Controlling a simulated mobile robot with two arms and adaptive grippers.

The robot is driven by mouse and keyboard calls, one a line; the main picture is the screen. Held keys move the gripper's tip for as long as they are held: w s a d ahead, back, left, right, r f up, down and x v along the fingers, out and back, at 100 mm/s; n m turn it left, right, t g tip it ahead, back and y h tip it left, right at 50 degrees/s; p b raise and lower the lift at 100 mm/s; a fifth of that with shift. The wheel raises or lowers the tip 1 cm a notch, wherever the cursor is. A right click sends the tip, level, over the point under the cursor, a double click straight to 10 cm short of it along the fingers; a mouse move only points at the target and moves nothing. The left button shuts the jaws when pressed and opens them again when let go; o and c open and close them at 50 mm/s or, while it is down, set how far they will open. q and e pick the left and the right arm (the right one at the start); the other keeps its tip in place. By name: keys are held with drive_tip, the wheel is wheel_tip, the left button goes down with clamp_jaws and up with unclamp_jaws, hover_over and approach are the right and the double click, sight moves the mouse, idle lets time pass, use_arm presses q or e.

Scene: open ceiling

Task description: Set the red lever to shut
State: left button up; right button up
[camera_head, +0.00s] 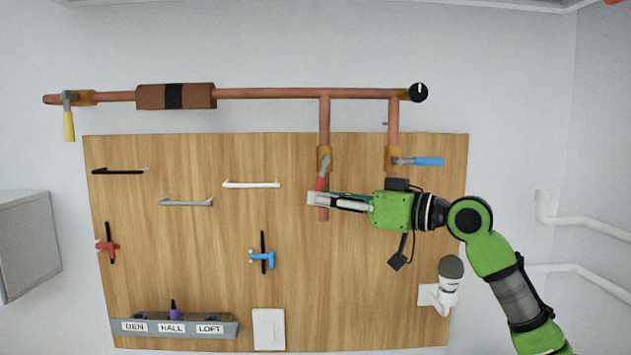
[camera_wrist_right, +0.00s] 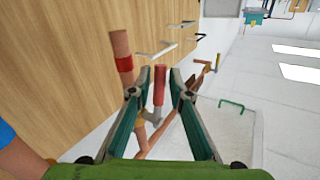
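The red lever (camera_head: 321,183) sits on a valve at the middle branch of the copper pipe. Its handle points down, slightly slanted, nearly along that branch, and its lower part is partly hidden by my gripper. My right gripper (camera_head: 316,198) comes in from the right at the lower end of the handle. In the right wrist view, its fingers (camera_wrist_right: 160,76) are apart, with the red handle (camera_wrist_right: 159,84) showing between them and a gap on each side. Whether a finger touches it I cannot tell. My left gripper is not in view.
A blue lever (camera_head: 428,161) points right on the neighbouring branch, just above my right arm. A yellow lever (camera_head: 69,126) hangs at the pipe's left end. The wooden board (camera_head: 200,270) carries bar handles, a red and a blue tap, a labelled strip and a lamp (camera_head: 450,280).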

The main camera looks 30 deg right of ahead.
drive_tip(key=shift+w+a+r, duration=0.2)
drive_tip(key=shift+w+a, duration=0.05)
drive_tip(key=shift+w, duration=0.25)
drive_tip(key=shift+w+a+p, duration=0.1)
drive_tip(key=shift+w+p, duration=0.15)
drive_tip(key=shift+p, duration=0.1)
drive_tip(key=shift+w+a+f, duration=0.1)
drive_tip(key=shift+w, duration=0.05)
drive_tip(key=shift+w+f, duration=0.1)
clamp_jaws()
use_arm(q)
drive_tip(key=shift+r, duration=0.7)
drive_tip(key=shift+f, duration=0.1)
